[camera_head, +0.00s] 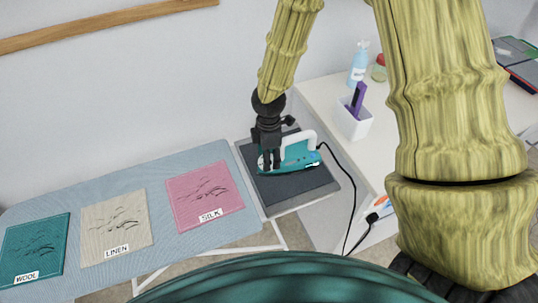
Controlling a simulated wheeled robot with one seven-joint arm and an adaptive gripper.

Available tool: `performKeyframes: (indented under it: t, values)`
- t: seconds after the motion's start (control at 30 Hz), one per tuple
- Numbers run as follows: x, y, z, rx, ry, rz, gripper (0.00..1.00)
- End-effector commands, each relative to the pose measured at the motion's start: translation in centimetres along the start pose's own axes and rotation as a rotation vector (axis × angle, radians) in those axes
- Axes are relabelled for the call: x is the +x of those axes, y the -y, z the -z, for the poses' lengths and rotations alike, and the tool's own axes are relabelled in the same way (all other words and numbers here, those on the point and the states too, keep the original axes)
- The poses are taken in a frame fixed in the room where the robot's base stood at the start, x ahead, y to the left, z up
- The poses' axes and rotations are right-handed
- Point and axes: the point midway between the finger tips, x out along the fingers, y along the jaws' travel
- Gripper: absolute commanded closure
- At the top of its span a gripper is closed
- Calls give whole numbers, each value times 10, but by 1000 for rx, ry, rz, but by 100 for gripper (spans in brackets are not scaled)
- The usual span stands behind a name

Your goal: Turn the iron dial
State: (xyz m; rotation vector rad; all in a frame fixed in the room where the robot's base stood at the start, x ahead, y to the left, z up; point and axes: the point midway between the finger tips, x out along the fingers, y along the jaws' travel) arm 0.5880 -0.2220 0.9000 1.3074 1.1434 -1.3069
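The iron (302,153), teal with a white handle, rests on a dark grey pad at the right end of the ironing board. My gripper (268,162) is black and points down at the iron's left end, very close to it or touching. The dial is not distinguishable; my gripper hides that part of the iron. The fingers are small and dark here, so I cannot tell whether they are open or shut.
The blue ironing board (150,179) carries cloths labelled wool (38,245), linen (117,225) and silk (203,195). A black cord (350,200) runs from the iron down to the right. A white table (325,92) holds a white cup (353,120) and a spray bottle (358,66).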

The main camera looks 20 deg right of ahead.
Motion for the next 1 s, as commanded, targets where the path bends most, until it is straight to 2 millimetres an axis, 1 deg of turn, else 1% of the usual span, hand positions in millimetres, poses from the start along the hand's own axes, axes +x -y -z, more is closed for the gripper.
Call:
performKeyframes:
  t: [0.23,0.37,0.47,0.8,1.0]
  values:
    - [-2,0,0,0,0,0,48]
    - [-10,0,0,1,0,-1,48]
    - [-22,-1,0,1,-1,-3,48]
    - [-74,-1,0,1,-2,-3,48]
    - [-101,-1,0,1,-2,-3,48]
